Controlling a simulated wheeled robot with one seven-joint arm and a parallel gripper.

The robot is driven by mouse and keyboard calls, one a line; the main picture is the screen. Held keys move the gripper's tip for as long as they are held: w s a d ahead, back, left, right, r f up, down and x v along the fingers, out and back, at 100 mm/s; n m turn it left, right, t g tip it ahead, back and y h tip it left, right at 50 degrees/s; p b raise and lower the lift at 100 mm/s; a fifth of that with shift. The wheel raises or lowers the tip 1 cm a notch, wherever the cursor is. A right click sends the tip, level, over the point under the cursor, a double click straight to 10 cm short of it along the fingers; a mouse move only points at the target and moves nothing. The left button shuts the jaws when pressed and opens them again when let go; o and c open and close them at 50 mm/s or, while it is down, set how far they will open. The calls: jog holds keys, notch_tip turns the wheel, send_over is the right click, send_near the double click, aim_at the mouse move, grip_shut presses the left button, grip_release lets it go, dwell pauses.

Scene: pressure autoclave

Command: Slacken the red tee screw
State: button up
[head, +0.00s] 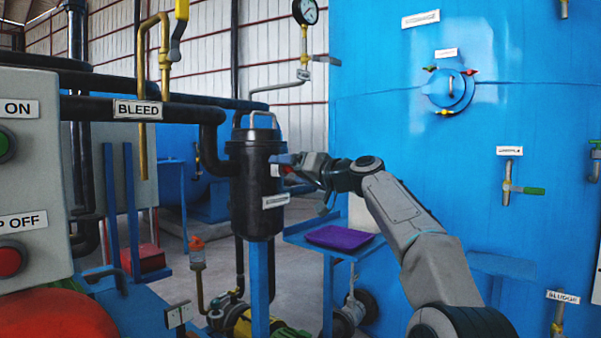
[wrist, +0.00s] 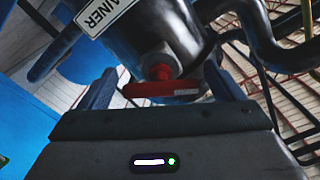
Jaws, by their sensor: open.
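The red tee screw (wrist: 160,89) shows in the wrist view as a red crossbar on a short red stem, set against the black strainer body (wrist: 178,28). My gripper (wrist: 160,72) is open, with one blue finger at each end of the bar; I cannot tell whether either touches it. In the head view, the black strainer (head: 257,200) stands upright with a handle on its lid, and my gripper (head: 286,164) is at its upper right side. Only a small bit of red shows there, and the screw is mostly hidden by my gripper.
A blue tank (head: 400,110) fills the right side. A black pipe with a BLEED sign (head: 138,110) runs in from the left. A grey control box (head: 30,180) stands at the near left.

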jog(key=b+v, duration=0.3)
jog(key=v, duration=1)
jog(key=shift+s+d, duration=0.2)
jog(key=shift+d, duration=0.05)
jog(key=s+a+f+m+g+h+p, duration=0.25)
jog(key=s+h+p, duration=0.55)
jog(key=p, duration=0.8)
jog(key=s+d+f+g+h+p, duration=0.1)
jog(key=s+d+g+h+p, duration=0.1)
jog(key=s+d+p, duration=0.2)
jog(key=s+d+f+m+g+h+p, duration=0.1)
jog(key=s+d+p, duration=0.3)
jog(key=s+p, duration=0.6)
jog(key=s+d+f+m+g+h+p, duration=0.1)
jog(key=s+d+f+g+h+p, duration=0.1)
jog(key=s+p, duration=0.5)
jog(key=s+d+h, duration=0.1)
jog(key=s+d, duration=0.1)
jog(key=s, duration=0.4)
jog(key=shift+s+g+p, duration=0.35)
jog(key=shift+p, duration=0.05)
jog(key=shift+r, duration=0.1)
